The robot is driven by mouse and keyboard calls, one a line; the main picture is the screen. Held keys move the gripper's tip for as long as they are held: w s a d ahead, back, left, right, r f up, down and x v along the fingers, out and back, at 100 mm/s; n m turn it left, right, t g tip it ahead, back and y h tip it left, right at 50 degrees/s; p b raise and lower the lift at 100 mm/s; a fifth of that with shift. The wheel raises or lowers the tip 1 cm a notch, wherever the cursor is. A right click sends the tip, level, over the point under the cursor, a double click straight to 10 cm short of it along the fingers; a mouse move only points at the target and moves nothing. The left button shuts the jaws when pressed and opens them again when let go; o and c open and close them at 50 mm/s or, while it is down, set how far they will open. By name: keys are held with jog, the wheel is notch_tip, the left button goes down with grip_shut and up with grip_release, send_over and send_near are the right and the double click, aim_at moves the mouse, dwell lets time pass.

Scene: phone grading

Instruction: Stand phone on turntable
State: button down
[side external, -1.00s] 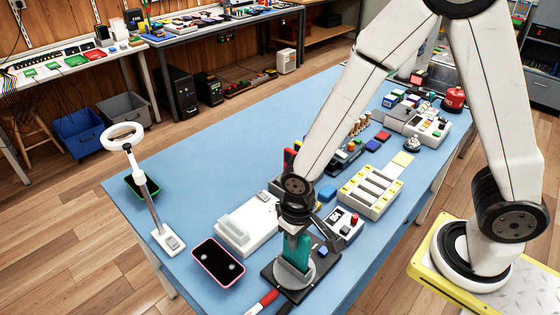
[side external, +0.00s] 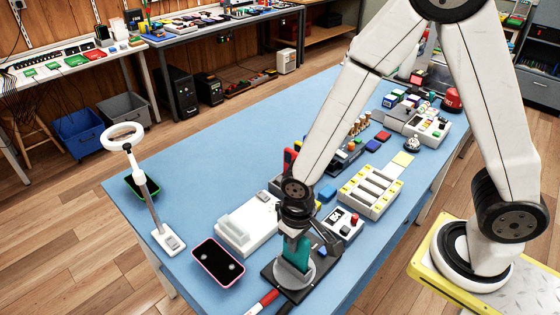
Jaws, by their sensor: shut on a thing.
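A teal phone (side external: 297,252) is upright in the side external view, its lower end at the grey round turntable (side external: 308,275). The turntable sits on a dark base plate near the front edge of the blue table. My gripper (side external: 297,235) points down above the turntable and is shut on the upper part of the phone. The phone's bottom edge is too small to tell whether it touches the disc. The fingers are dark and partly hidden by the wrist.
A pink-rimmed phone (side external: 218,262) lies left of the turntable, and a green-rimmed phone (side external: 142,186) lies behind the ring lamp (side external: 152,195). A white stand (side external: 246,230), a button box (side external: 343,225) and a slotted tray (side external: 371,192) are close by. The table's left middle is clear.

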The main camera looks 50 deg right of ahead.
jog(key=shift+c, duration=1.2)
grip_release()
jog(key=shift+r, duration=0.25)
jog(key=shift+r, duration=0.5)
jog(key=shift+r, duration=0.2)
jog(key=shift+r, duration=0.55)
jog(key=shift+r, duration=0.15)
jog(key=shift+r, duration=0.55)
